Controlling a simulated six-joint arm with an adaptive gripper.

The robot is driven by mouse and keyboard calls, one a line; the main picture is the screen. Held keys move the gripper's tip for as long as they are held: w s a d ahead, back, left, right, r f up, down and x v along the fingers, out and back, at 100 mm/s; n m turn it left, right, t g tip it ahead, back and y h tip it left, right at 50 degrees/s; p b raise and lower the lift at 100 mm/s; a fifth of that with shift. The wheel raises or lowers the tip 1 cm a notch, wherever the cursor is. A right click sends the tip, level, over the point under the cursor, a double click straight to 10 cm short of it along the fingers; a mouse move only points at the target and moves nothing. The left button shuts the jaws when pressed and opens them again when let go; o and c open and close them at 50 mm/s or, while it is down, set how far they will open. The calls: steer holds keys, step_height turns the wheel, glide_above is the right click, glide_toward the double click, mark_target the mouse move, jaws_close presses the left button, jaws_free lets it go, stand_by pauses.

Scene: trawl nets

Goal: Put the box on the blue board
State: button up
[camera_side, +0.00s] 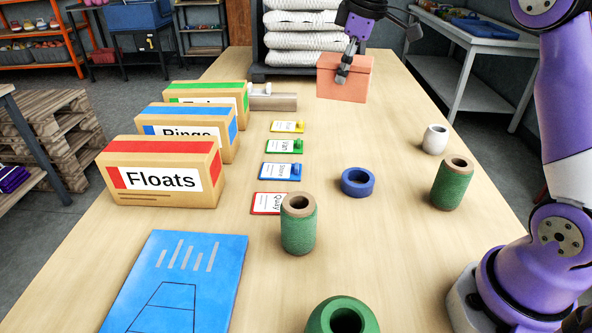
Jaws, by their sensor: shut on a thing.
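A salmon-coloured box (355,88) is at the far end of the table, right of the stacked white sacks. My gripper (344,68) reaches down from above and is shut on this box. One finger lies over the front face; the far finger is hidden. I cannot tell whether the box's underside touches the table. The blue board (190,275) lies flat at the near left of the table, with a net drawing and pale strips on it. Nothing stands on it.
Cartons labelled Floats (165,172), Rings (195,131) and a third (212,95) line the left edge. Coloured cards (281,171) run down the middle. Green twine spools (298,228), (453,184), a blue ring (357,181) and a white pot (435,139) stand right of them.

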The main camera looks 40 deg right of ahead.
steer(key=s+a+n+y, duration=0.1)
steer(key=s+a+n, duration=0.15)
steer(key=a, duration=1.05)
steer(key=s+a+n+y, duration=0.1)
steer(key=a+n, duration=0.3)
steer(key=a, duration=1)
steer(key=s+a+n+g, duration=0.2)
steer(key=s+a+n, duration=0.3)
steer(key=s+a, duration=1.15)
glide_above(194, 297)
steer(key=s+d+x, duration=0.1)
steer(key=d+x, duration=0.1)
steer(key=x, duration=1)
steer(key=shift+f+y, duration=0.35)
steer(key=shift+y, duration=0.05)
steer(key=shift+s+f, duration=0.1)
steer(key=shift+f, duration=1.8)
